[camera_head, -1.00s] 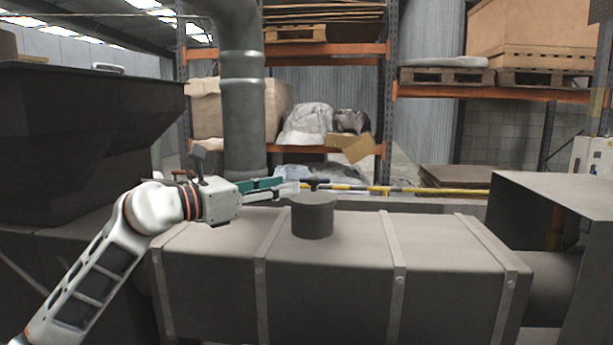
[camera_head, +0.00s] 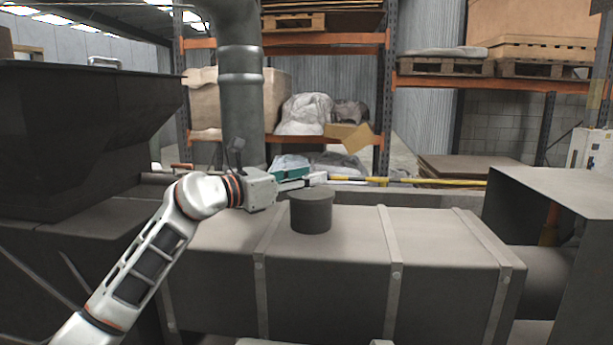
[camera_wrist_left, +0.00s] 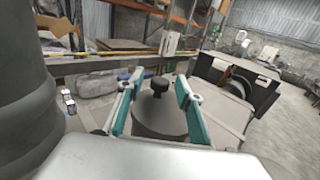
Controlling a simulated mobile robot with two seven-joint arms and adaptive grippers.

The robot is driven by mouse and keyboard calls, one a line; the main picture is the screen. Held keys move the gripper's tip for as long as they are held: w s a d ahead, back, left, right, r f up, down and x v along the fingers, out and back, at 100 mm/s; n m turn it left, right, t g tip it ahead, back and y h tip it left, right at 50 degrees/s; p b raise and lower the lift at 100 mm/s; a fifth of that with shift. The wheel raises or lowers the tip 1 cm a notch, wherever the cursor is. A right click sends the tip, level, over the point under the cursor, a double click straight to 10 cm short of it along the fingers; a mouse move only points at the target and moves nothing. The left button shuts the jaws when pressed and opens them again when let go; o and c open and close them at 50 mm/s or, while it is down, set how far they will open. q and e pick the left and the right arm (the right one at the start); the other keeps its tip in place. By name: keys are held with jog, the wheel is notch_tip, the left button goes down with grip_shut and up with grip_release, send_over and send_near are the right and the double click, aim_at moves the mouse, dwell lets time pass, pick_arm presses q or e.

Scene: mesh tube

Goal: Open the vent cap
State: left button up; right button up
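The vent cap (camera_head: 311,213) is a dark grey upright cylinder on top of a long grey metal housing (camera_head: 340,240) in the head view. In the left wrist view its round top (camera_wrist_left: 160,118) shows with a black knob (camera_wrist_left: 159,88) standing on it. My left gripper (camera_head: 315,179) reaches in from the left at the height of the cap's top. Its two green fingers (camera_wrist_left: 159,78) are apart, with the knob showing between them and no visible contact. In the head view the fingers hide the knob. My right gripper is not in view.
A large dark hopper (camera_head: 80,130) stands at left and a vertical grey pipe (camera_head: 241,100) rises behind my left gripper. A yellow bar (camera_head: 440,183) runs behind the housing. A grey box-like duct (camera_head: 560,190) stands at right. The housing top right of the cap is clear.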

pick_arm(q)
grip_shut()
